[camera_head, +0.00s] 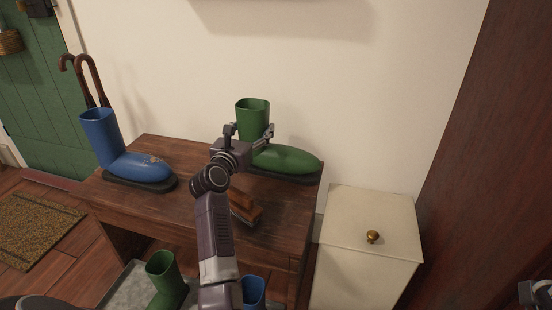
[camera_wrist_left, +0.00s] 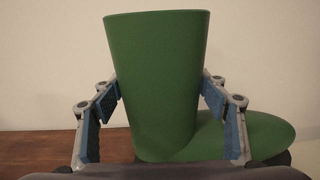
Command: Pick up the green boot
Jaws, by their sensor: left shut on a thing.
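A green boot (camera_head: 288,159) with a dark sole stands upright at the right end of the wooden table, by the wall. My left gripper (camera_head: 252,134) is around its shaft from the front, one finger on each side. In the left wrist view the green boot (camera_wrist_left: 158,85) fills the middle. The blue finger pads of my left gripper (camera_wrist_left: 161,100) press on both sides of its shaft. The boot's toe points right, and its sole is mostly hidden there. Part of my right gripper (camera_head: 536,293) shows at the lower right edge, cut off by the frame.
A blue boot (camera_head: 140,167) stands at the table's left end. The wooden table (camera_head: 200,215) also holds a small brown object (camera_head: 246,208). Another green boot (camera_head: 167,281) and blue boot (camera_head: 254,291) are at the bottom. A white cabinet (camera_head: 372,216) stands right of the table.

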